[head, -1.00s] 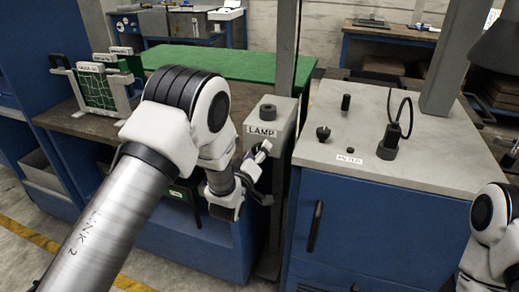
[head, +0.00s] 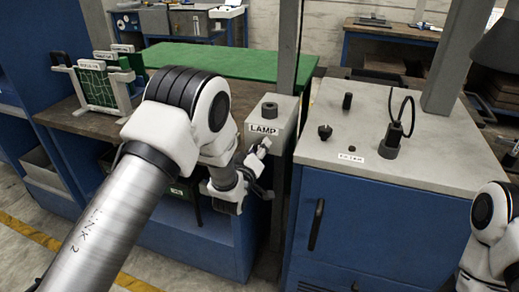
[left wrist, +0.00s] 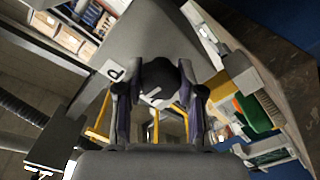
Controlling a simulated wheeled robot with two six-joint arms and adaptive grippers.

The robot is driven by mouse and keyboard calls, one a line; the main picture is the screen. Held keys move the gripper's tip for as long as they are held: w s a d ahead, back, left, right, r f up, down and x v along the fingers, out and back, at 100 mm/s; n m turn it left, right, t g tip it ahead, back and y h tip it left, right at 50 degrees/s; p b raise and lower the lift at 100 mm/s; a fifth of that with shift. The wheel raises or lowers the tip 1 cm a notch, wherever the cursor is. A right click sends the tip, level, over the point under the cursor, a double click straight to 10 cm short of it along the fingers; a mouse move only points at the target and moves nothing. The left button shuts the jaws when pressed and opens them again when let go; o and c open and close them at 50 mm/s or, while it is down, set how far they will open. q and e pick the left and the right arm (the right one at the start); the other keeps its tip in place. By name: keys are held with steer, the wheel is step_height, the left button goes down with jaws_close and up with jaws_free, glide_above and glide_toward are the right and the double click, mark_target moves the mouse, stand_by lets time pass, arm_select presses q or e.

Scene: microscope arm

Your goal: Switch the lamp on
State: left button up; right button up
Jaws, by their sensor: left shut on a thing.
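The grey lamp box (head: 284,117) with the label LAMP stands on a post beside the bench, with a dark round cap (head: 269,109) on top. My left gripper (head: 262,150) is at its front, just below the label. In the left wrist view the gripper (left wrist: 163,98) is shut on a dark round knob (left wrist: 165,75) with a pale mark, in front of the grey box. The head view hides the knob behind the gripper. My right arm shows at the right edge; its gripper cannot be made out.
A blue cabinet (head: 385,225) with a pale top stands right of the box, bearing several dark knobs and a cable loop (head: 401,112). A green mat (head: 225,60) and a rack with green netting (head: 95,88) are on the bench. A dark shade (head: 500,45) hangs at upper right.

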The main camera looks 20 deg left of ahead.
arm_select(q)
steer(key=m+b, duration=0.2)
steer(key=m, duration=0.2)
steer(key=m+b, duration=0.2)
steer(key=m, duration=0.2)
steer(key=shift+m, duration=0.4)
steer(key=m+b, duration=0.2)
steer(key=m, duration=0.2)
steer(key=shift+m, duration=0.3)
steer(key=shift+r+m+b, duration=0.1)
steer(key=shift+m+b, duration=0.65)
steer(key=shift+m, duration=1.15)
steer(key=o, duration=1.1)
steer(key=shift+d, duration=0.1)
steer(key=shift+o, duration=0.2)
